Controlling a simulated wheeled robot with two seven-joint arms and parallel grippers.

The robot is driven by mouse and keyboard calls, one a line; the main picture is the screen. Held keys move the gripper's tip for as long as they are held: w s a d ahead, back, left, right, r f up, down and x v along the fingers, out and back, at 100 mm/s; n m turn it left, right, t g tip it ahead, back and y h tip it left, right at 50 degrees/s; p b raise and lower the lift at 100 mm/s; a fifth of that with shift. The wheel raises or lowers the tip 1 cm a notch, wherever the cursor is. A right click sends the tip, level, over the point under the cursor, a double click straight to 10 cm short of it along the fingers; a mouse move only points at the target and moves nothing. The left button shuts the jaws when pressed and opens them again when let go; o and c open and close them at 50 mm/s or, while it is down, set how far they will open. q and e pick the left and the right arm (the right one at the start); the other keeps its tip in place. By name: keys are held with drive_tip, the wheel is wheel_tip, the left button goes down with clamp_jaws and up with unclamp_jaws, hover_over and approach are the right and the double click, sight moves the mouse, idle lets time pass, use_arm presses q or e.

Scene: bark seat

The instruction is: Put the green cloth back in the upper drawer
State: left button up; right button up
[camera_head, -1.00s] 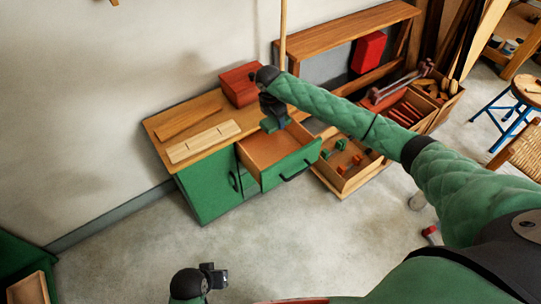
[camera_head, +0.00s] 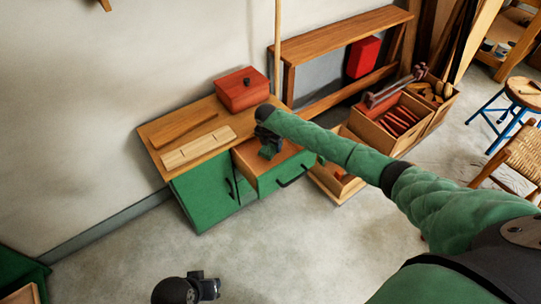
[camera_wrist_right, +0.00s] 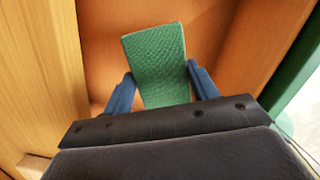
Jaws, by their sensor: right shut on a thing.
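The green cloth (camera_wrist_right: 158,62) is a flat textured piece between the two blue fingers of my right gripper (camera_wrist_right: 162,88) in the right wrist view. The gripper is shut on it. In the head view my right gripper (camera_head: 268,150) and the cloth are over the open upper drawer (camera_head: 297,160) of the green cabinet (camera_head: 203,190), near its left side. The drawer's orange-brown floor (camera_wrist_right: 215,35) shows beyond the cloth; I cannot tell whether the cloth touches it. My left gripper (camera_head: 208,287) is at the bottom of the head view, far from the cabinet; its fingers are unclear.
A red box (camera_head: 242,92) and light wooden pieces (camera_head: 198,147) lie on the cabinet top. A crate of red blocks (camera_head: 392,120) stands to the right of the drawer. The floor before the cabinet is clear.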

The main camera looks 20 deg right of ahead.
sight(270, 151)
drive_tip(key=shift+f, duration=3.7)
use_arm(q)
drive_tip(key=shift+s+a+r+y, duration=0.2)
drive_tip(key=shift+a+r+y, duration=0.15)
drive_tip(key=shift+a, duration=0.25)
use_arm(e)
drive_tip(key=o, duration=0.9)
drive_tip(key=shift+f, duration=0.15)
use_arm(q)
drive_tip(key=shift+w+d+r, duration=0.1)
drive_tip(key=shift+d, duration=0.2)
